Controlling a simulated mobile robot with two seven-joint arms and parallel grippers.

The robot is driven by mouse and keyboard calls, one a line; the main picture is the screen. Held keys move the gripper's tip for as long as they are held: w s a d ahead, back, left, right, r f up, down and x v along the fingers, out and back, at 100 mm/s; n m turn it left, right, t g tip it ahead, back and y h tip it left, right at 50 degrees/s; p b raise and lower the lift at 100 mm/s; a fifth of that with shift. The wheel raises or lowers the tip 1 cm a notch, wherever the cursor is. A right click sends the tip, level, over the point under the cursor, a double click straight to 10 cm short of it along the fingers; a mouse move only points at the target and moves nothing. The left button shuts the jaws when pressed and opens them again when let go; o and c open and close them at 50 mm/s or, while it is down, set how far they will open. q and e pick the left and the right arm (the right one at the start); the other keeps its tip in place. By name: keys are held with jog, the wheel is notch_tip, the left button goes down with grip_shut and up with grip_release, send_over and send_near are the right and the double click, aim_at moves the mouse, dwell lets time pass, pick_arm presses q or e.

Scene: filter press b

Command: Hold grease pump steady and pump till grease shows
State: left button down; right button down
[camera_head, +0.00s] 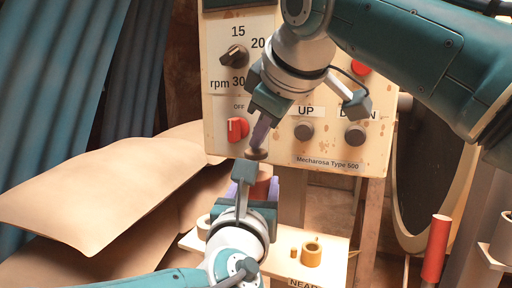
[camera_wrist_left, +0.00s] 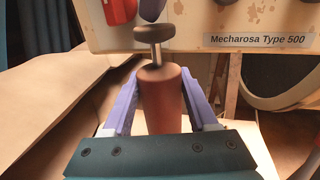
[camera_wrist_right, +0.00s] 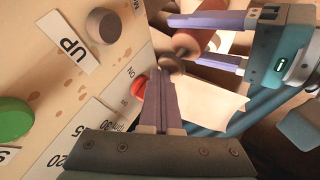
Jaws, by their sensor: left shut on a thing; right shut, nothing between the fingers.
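The grease pump (camera_wrist_left: 163,95) is a reddish-brown cylinder with a thin metal rod and a dark round knob (camera_wrist_left: 155,33) on top. It stands upright at the near shelf in the head view (camera_head: 262,186). My left gripper (camera_wrist_left: 163,92) is shut around the pump body, one finger on each side. My right gripper (camera_wrist_right: 160,82) is shut with nothing between its fingers. Its fingertips are right at the knob (camera_head: 256,154), from above in the head view; I cannot tell whether they touch it. No grease is visible.
A control panel (camera_head: 290,150) with knobs and buttons stands behind the pump. The shelf (camera_head: 312,268) marked NEAR holds a small tan cup (camera_head: 311,254) and a tiny peg. A red cylinder (camera_head: 436,248) stands at right. Tan sacks (camera_head: 100,195) lie at left.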

aim_at(261, 153)
jog(key=shift+d+f, duration=0.1)
jog(key=shift+f, duration=0.9)
dwell(0.6)
jog(key=shift+r, duration=1.85)
jog(key=shift+r, duration=2.55)
pick_arm(q)
jog(key=shift+c, duration=0.5)
grip_release()
